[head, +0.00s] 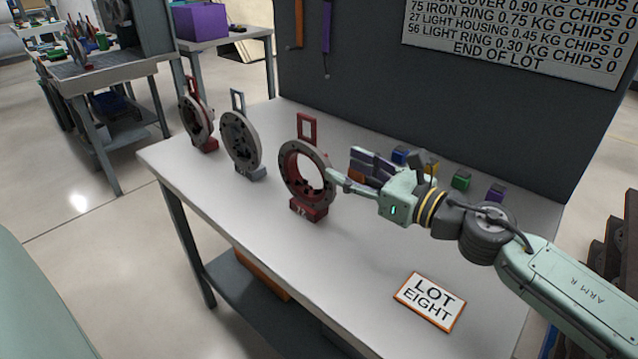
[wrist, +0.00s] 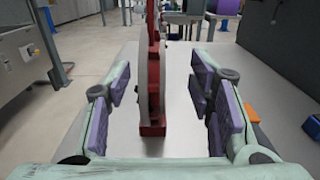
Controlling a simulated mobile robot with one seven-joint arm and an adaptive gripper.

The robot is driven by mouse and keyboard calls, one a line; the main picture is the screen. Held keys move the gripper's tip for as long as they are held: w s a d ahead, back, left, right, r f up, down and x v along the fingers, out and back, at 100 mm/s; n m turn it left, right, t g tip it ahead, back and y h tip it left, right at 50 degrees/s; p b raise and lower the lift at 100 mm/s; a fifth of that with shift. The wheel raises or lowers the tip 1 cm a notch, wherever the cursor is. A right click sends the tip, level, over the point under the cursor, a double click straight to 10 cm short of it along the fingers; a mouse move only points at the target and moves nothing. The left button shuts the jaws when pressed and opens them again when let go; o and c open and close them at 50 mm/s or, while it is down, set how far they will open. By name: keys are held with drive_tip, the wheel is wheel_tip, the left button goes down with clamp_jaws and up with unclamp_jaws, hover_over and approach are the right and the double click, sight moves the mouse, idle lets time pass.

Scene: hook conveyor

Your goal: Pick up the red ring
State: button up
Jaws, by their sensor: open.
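The red ring (head: 300,147) stands upright on the bench in a red foot, nearest my gripper. It has a dark grey face, a red inner wall and a red frame-shaped loop on top. In the wrist view the ring (wrist: 153,75) is edge-on between my fingers, its foot below. My gripper (head: 352,172) is open at the ring's right side in the head view. In the wrist view my gripper (wrist: 160,92) has a purple-padded finger on each side of the ring, with a visible gap at both sides. The fingers look apart from it.
A grey ring (head: 241,138) and another red-and-grey ring (head: 198,118) stand further left on the bench (head: 240,210). Several small coloured blocks, including a green block (head: 461,180), lie behind my arm. A "LOT EIGHT" card (head: 430,300) lies in front. A dark panel (head: 400,110) closes the back.

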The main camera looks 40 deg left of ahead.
sight(307, 149)
drive_tip(key=a, duration=0.2)
drive_tip(key=a+p, duration=0.1)
drive_tip(key=a, duration=0.1)
drive_tip(key=shift+s+a+r, duration=0.1)
drive_tip(key=shift+s+r, duration=0.05)
drive_tip(key=shift+r, duration=0.1)
drive_tip(key=a+p, duration=0.2)
drive_tip(key=a, duration=0.2)
drive_tip(key=shift+a+r+p, duration=0.1)
drive_tip(key=shift+a+p, duration=0.25)
drive_tip(key=shift+a, duration=0.5)
drive_tip(key=shift+c, duration=0.5)
clamp_jaws()
